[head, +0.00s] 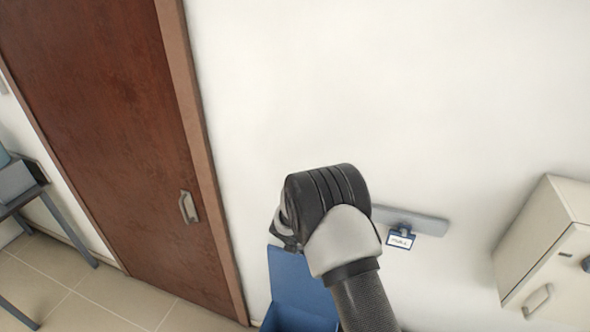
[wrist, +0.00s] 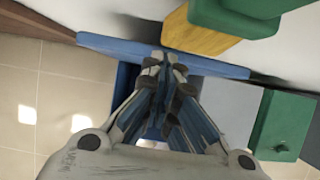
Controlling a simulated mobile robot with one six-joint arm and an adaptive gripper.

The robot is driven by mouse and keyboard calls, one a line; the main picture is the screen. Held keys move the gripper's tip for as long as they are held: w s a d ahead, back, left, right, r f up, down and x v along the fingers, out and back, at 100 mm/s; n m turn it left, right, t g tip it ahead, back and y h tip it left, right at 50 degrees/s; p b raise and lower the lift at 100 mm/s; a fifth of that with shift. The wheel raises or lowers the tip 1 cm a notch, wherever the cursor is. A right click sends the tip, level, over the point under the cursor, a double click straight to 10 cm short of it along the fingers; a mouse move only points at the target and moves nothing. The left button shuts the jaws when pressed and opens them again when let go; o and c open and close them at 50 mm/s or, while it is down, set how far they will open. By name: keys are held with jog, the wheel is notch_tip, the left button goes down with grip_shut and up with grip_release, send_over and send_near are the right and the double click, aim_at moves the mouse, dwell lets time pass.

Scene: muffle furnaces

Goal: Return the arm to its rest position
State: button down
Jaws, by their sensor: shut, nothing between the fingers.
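My gripper (wrist: 166,68) shows in the wrist view with its fingers brought together and nothing between them. In the head view my arm (head: 341,225) rises from the bottom edge in front of the white wall, and its bulky black-and-grey joint hides most of what lies beyond it. The fingers cannot be made out there.
A brown door (head: 110,130) stands left, a blue container (head: 298,285) beside my arm. A grey wall rail (head: 420,220) carries a blue-framed tag (head: 401,238). A cream cabinet (head: 555,245) is at right, a grey table (head: 50,205) at far left. Wrist view: green box (wrist: 283,125).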

jog(key=s+d+r+m+b, duration=0.4)
jog(key=d+r+m+b, duration=0.3)
jog(key=r+m+b, duration=0.3)
jog(key=s+d+r+m+b, duration=0.5)
jog(key=s+m, duration=0.2)
jog(key=s, duration=0.3)
jog(key=s+f+m+b, duration=0.2)
jog(key=s+m+b, duration=0.2)
jog(key=s, duration=0.4)
jog(key=s+f+m+y+b, duration=0.1)
jog(key=s+f+m+b, duration=0.2)
jog(key=s+m, duration=0.3)
jog(key=s+f+m+b, duration=0.2)
jog(key=s+m+b, duration=0.2)
jog(key=s, duration=0.7)
jog(key=shift+s+a+f+m+y+b, duration=0.2)
jog(key=shift+s+f+m+y+b, duration=0.2)
jog(key=shift+b, duration=0.6)
